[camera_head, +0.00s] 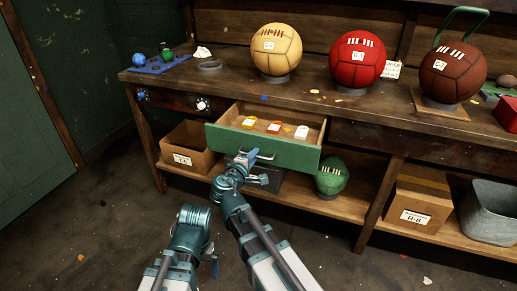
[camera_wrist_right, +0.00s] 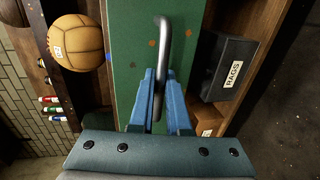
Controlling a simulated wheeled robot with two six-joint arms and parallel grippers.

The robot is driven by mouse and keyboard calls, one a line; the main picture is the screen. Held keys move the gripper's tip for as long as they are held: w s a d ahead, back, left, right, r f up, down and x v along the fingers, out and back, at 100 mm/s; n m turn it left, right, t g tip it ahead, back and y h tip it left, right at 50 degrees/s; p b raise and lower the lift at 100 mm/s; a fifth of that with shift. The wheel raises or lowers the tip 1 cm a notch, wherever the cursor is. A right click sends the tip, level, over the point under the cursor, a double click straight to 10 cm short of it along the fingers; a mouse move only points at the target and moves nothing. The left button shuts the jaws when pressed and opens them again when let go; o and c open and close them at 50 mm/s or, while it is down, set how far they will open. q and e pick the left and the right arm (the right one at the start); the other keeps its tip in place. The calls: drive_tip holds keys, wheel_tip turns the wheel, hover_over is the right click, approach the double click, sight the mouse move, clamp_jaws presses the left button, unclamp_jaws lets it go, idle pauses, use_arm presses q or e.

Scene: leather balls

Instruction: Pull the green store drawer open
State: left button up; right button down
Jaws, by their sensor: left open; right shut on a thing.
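The green store drawer (camera_head: 262,150) is pulled out from under the bench, and its wooden inside shows with several small labelled items. My right gripper (camera_head: 246,160) is at the drawer's front. In the right wrist view its blue fingers (camera_wrist_right: 158,95) are shut on the metal bar handle (camera_wrist_right: 162,45) of the green drawer front (camera_wrist_right: 130,60). My left gripper (camera_head: 212,262) is low in front of the bench, apart from the drawer and empty; its fingers are largely hidden by its arm.
Yellow (camera_head: 276,50), red (camera_head: 357,56) and brown (camera_head: 452,72) balls stand on the bench top (camera_head: 335,95). Below are a cardboard box (camera_head: 188,150), a green ball (camera_head: 332,176), a closed box (camera_head: 418,203) and a metal tub (camera_head: 490,212). A dark RAGS box (camera_wrist_right: 232,68) sits beside the drawer front in the wrist view.

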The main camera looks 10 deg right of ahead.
drive_tip(key=shift+v, duration=0.75)
drive_tip(key=shift+f, duration=0.15)
drive_tip(key=c, duration=0.9)
unclamp_jaws()
